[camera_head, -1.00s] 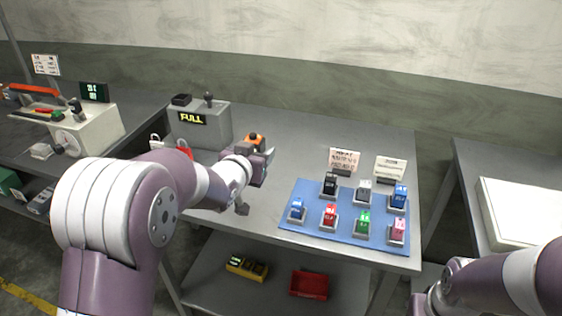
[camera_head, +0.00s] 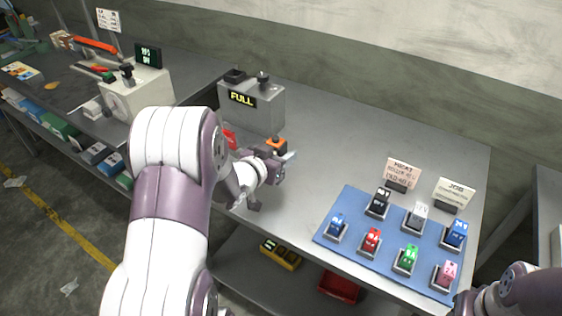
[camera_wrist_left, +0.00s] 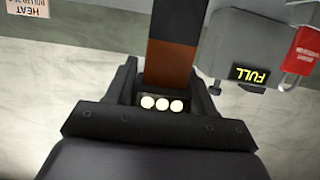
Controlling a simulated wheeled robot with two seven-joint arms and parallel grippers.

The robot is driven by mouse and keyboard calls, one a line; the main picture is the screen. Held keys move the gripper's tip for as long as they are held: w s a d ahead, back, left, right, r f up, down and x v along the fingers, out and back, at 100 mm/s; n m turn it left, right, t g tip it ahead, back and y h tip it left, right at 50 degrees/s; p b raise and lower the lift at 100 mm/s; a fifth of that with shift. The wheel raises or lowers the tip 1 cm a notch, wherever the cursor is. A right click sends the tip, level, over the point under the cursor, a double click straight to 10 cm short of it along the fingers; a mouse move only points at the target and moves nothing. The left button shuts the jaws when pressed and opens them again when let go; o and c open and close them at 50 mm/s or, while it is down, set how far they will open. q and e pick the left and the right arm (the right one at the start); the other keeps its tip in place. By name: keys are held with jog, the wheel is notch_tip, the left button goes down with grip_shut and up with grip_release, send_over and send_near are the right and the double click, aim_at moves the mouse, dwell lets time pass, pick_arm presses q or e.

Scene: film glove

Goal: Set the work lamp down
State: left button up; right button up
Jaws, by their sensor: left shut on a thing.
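My left gripper (camera_head: 277,165) is shut on the work lamp (camera_head: 277,143), an orange and black thing, in front of the grey box with the FULL display. In the left wrist view, the lamp's orange and black body (camera_wrist_left: 172,58) stands between the dark fingers of my left gripper (camera_wrist_left: 160,80). Three pale round spots show at its near end. The lamp's underside is hidden, so I cannot tell whether it touches the bench. My right arm enters at the bottom right of the head view; its fingers cannot be made out.
The grey FULL box (camera_head: 265,115) stands behind the lamp, with a red tag (camera_head: 230,138) beside it. A blue mat (camera_head: 345,208) with several coloured blocks lies at the bench's right. The bench top (camera_head: 350,140) between is clear. A lower shelf holds a red bin (camera_head: 339,288).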

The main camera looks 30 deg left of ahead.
pick_arm(q)
jog(key=shift+a+f, duration=0.15)
jog(key=shift+f, duration=1)
jog(key=shift+a+f, duration=0.1)
jog(key=shift+f, duration=1)
jog(key=shift+f, duration=0.1)
jog(key=shift+s+d+f, duration=0.1)
jog(key=o, duration=1.3)
